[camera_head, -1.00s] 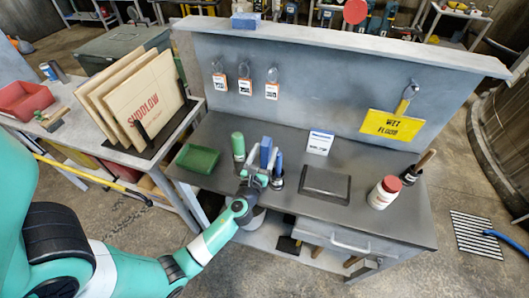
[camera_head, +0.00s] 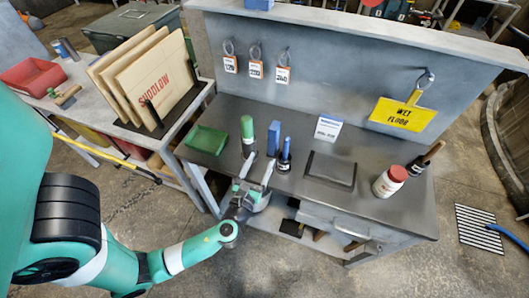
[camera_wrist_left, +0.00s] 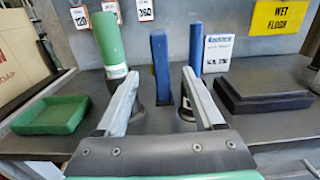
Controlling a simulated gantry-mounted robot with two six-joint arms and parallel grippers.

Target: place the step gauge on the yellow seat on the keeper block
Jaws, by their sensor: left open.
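A tall blue block (camera_head: 273,138) stands upright on the grey bench, between a green-topped cylinder (camera_head: 247,130) and a blue-topped cylinder (camera_head: 285,155). I cannot tell which thing is the step gauge, and no yellow seat or keeper block can be made out. My left gripper (camera_head: 257,166) is open and empty at the bench's front edge, pointing toward these upright pieces. In the left wrist view the blue block (camera_wrist_left: 160,62) shows beyond the gap between the fingers of the gripper (camera_wrist_left: 159,80), apart from them. My right gripper is not in view.
A green tray (camera_head: 208,140) lies at the bench's left, a dark flat block (camera_head: 331,170) right of the cylinders. A white bottle with a red cap (camera_head: 387,183) stands farther right. A small white card (camera_head: 327,130) and a yellow sign (camera_head: 402,115) are behind.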

